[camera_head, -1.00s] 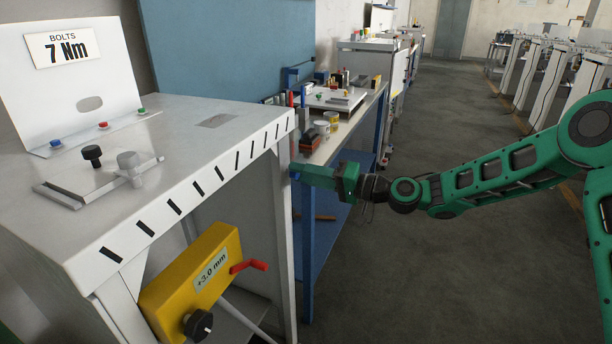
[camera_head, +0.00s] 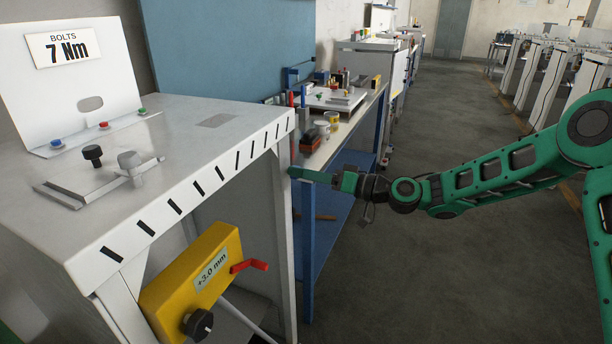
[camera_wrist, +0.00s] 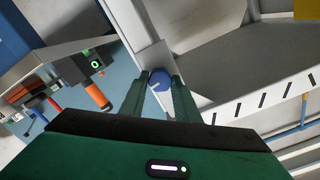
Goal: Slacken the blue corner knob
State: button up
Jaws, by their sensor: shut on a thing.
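The blue corner knob (camera_wrist: 160,77) has a pale line across its face and sits on a light bracket at the frame's corner. My gripper (camera_wrist: 160,84) is shut on it, with one green finger against each side. In the head view my gripper (camera_head: 296,172) reaches leftward to the far right leg of the white dispenser frame (camera_head: 215,150). The knob itself is hidden in that view.
A yellow block (camera_head: 195,275) marked +3.0 mm, with a red handle and a black knob, hangs below the frame top. A blue bench (camera_head: 345,150) with tools stands close behind my gripper.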

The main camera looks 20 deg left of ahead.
jog(key=shift+d+f, duration=0.1)
jog(key=shift+f, duration=0.3)
jog(key=o, duration=1)
jog(key=shift+o, duration=0.2)
jog(key=shift+r, duration=0.15)
jog(key=d, duration=1)
jog(key=shift+s+d, duration=0.3)
jog(key=shift+d, duration=0.05)
